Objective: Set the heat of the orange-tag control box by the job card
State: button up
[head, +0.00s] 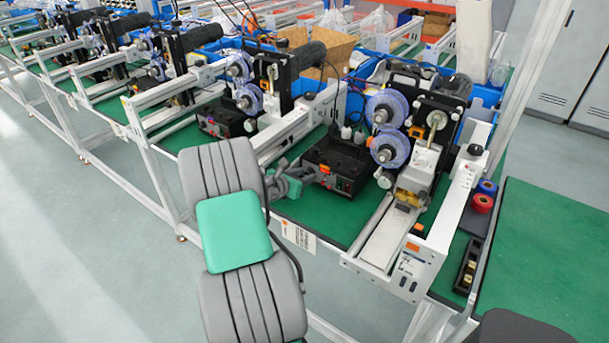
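The black control box (340,160) sits on the green bench top, left of the nearest coder machine. An orange tag (325,169) is on its front face, with small knobs or switches beside it that are too small to read. A white card (298,237) with an orange mark and print too small to read is on the bench's front edge, below the box. My grey arm with a green cover rises in front of the bench. My gripper (300,174) is at the box's left front, partly hidden by my arm; its finger opening and any contact are unclear.
The coder machine (410,150) with purple rolls stands right of the box. A white frame rail (300,125) runs on its left. Another black box (222,120) is farther left. Red and blue rolls (483,196) lie at right. The grey floor (90,240) is clear at left.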

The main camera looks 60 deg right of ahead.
jog(key=shift+d+f, duration=0.1)
jog(key=shift+d, duration=0.1)
grip_shut()
dwell(0.3)
jog(key=shift+s, duration=0.1)
jog(key=shift+s+f+m+t, duration=0.1)
jog(key=shift+s+m+t, duration=0.05)
jog(key=shift+m+t, duration=0.85)
jog(key=m+b, duration=0.1)
jog(key=m+t+h+b, duration=0.1)
jog(key=shift+s+f+m, duration=0.1)
jog(key=shift+f+m, duration=0.1)
jog(key=shift+m, duration=0.1)
jog(key=m+t+b, duration=0.1)
jog(key=m+b, duration=0.1)
jog(key=b, duration=0.1)
jog(key=shift+a+f+m+t+h, duration=0.1)
jog(key=shift+m+t+h, duration=0.2)
jog(key=shift+m+h, duration=0.1)
jog(key=shift+m+t+b, duration=0.3)
jog(key=shift+m+b, duration=0.3)
jog(key=shift+b, duration=0.2)
jog(key=shift+h, duration=0.3)
